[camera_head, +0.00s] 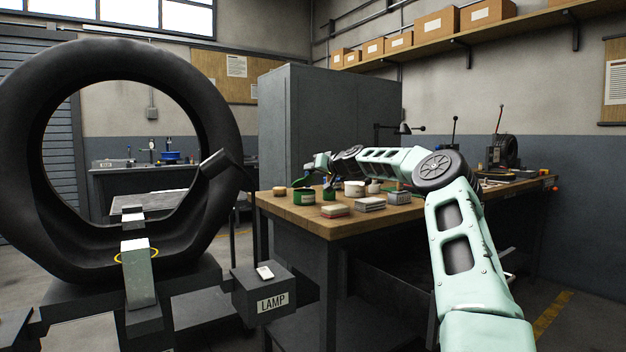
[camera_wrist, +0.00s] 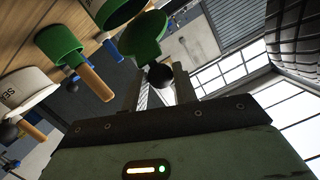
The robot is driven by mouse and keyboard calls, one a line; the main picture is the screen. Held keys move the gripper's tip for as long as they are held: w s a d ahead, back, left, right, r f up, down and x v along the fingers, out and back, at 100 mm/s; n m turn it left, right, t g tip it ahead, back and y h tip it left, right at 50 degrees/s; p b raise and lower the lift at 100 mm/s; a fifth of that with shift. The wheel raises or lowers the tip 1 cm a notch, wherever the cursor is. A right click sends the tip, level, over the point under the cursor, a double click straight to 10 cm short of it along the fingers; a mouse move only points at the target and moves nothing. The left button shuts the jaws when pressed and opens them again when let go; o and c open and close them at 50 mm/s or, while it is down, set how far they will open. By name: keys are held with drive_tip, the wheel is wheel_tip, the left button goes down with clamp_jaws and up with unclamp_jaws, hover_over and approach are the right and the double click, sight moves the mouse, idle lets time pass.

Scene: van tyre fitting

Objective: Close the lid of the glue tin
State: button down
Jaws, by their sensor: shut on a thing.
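The glue tin (camera_head: 304,197) looks like a short green tin near the left end of the workbench. Its green lid (camera_head: 302,182) shows tilted up above the tin, not flat on it. In the wrist view the lid (camera_wrist: 143,36) is a green disc with a black ball knob (camera_wrist: 160,75). My gripper (camera_wrist: 159,82) is shut on that knob, one finger on each side. In the head view my gripper (camera_head: 316,166) is small and partly hidden by my wrist. Part of a green tin (camera_wrist: 112,10) shows beside the lid; the join between them is unclear.
A green brush-like thing with a wooden handle (camera_wrist: 95,84) stands close by. A large tyre (camera_head: 215,110) stands at left.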

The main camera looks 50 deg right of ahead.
sight(310, 177)
drive_tip(key=shift+s+a+f+y+b, duration=0.15)
drive_tip(key=shift+s+f+b, duration=0.1)
drive_tip(key=shift+f+b, duration=0.55)
drive_tip(key=shift+s+a+f+y+b, duration=0.15)
drive_tip(key=shift+s+f+b, duration=0.1)
drive_tip(key=shift+f+b, duration=0.5)
drive_tip(key=shift+d, duration=0.1)
drive_tip(key=shift+r, duration=0.1)
drive_tip(key=c, duration=1.1)
unclamp_jaws()
drive_tip(key=shift+w, duration=0.1)
drive_tip(key=shift+r, duration=0.1)
drive_tip(key=shift+s+d+r, duration=0.1)
drive_tip(key=shift+s+r, duration=0.05)
drive_tip(key=shift+s, duration=0.4)
drive_tip(key=v, duration=1.6)
drive_tip(key=shift+s+b, duration=0.2)
drive_tip(key=shift+b, duration=0.25)
